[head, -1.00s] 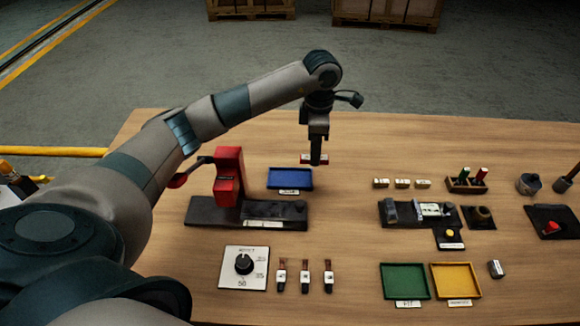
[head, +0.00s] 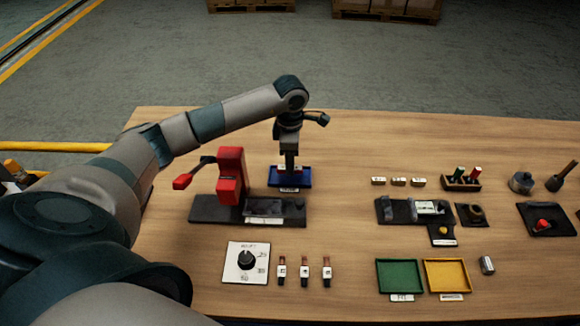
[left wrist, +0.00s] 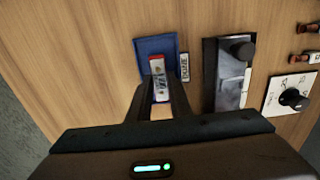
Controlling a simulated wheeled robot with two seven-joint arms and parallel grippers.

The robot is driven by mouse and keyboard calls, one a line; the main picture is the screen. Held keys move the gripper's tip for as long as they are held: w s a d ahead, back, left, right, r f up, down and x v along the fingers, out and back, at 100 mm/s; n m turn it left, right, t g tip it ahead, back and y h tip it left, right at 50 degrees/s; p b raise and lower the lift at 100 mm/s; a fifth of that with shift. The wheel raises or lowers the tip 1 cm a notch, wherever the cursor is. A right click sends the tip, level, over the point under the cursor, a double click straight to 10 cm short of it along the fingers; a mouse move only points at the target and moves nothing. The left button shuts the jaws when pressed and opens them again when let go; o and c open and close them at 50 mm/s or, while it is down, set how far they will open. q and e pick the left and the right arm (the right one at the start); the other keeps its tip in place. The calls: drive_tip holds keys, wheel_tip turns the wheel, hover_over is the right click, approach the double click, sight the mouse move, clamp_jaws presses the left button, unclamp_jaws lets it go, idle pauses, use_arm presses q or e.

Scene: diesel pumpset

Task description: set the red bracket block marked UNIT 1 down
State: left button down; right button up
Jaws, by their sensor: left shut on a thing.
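My left gripper (head: 289,170) points down over the blue tray (head: 273,181) in the head view. It is shut on the red bracket block (head: 282,167), which shows only as small red ends beside the fingers. In the left wrist view the block (left wrist: 156,64) sits between the fingertips (left wrist: 157,84), red with a white label, inside the outline of the blue tray (left wrist: 169,43). I cannot read UNIT 1 on it. I cannot tell whether the block touches the tray floor. A tag reading DONE (left wrist: 185,67) lies along the tray's edge. My right gripper is out of view.
A red press (head: 230,177) on a black base (head: 215,210) stands close in front and left of the tray. A dial plate (head: 235,270) lies nearer. Green (head: 399,290) and yellow (head: 446,288) trays are at the right. The wood right of the blue tray is clear.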

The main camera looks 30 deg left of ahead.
use_arm(q)
drive_tip(key=shift+f+p, duration=0.5)
drive_tip(key=shift+f, duration=0.8)
drive_tip(key=shift+f, duration=0.1)
drive_tip(key=shift+f, duration=0.1)
drive_tip(key=c, duration=1.9)
unclamp_jaws()
